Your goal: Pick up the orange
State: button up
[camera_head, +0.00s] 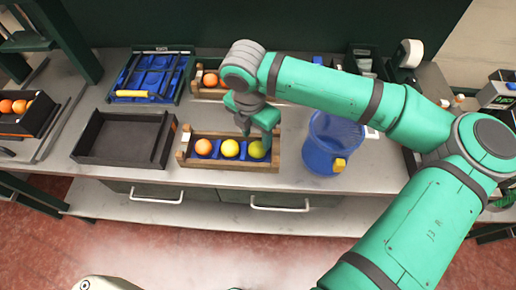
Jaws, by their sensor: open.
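A wooden crate with a blue lining (182,155) stands near the front of the grey workbench. In it lie three fruits in a row: an orange (203,147) at the left, a yellow fruit (230,148) in the middle and a yellow-green fruit (257,150) at the right. My gripper (258,130) is open and points down over the right part of the crate, above the yellow-green fruit. Whether its fingertips touch anything is too small to tell. The orange is in plain view, to the left of my gripper.
An empty black tray (120,160) stands left of the crate. A blue bucket (325,158) stands close to its right. Another wooden crate with oranges (210,79) is behind, partly hidden by my arm. A blue tray (150,62) is at the back left. A dark box with oranges (14,123) is far left.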

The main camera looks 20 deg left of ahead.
aim_at(257, 146)
jog(key=shift+w+d+f, duration=0.1)
jog(key=shift+w+f, duration=0.05)
jog(key=shift+f, duration=1.3)
jog(key=shift+w+f, duration=0.1)
jog(key=shift+f, duration=1.3)
jog(key=shift+s, duration=0.15)
jog(key=c, duration=0.7)
